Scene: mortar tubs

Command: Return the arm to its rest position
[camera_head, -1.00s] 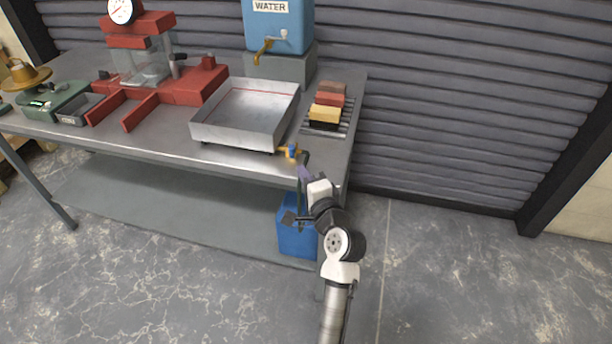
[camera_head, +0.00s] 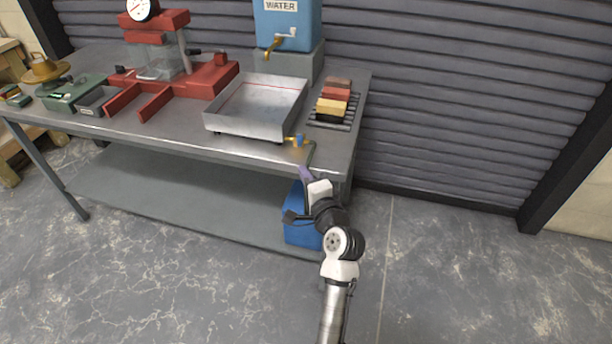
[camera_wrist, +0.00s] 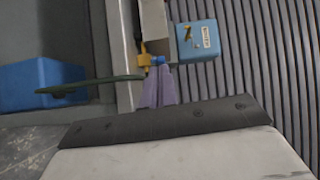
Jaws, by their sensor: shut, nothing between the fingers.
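My arm rises from the bottom of the head view, and my gripper (camera_head: 305,173) is at the front right edge of the steel bench (camera_head: 180,143). Its fingers are shut with nothing between them. In the wrist view the purple-grey fingers (camera_wrist: 158,90) lie side by side, pointing toward the tray's yellow and blue valve (camera_wrist: 153,61). In the head view the fingertips appear just below this valve (camera_head: 299,141). I cannot tell the exact gap.
A metal tray (camera_head: 240,128), a red press (camera_head: 205,80), coloured blocks (camera_head: 333,93) on a rack and a blue water tank (camera_head: 288,22) stand on the bench. A blue container (camera_head: 300,232) is below my gripper. The floor to the right is clear.

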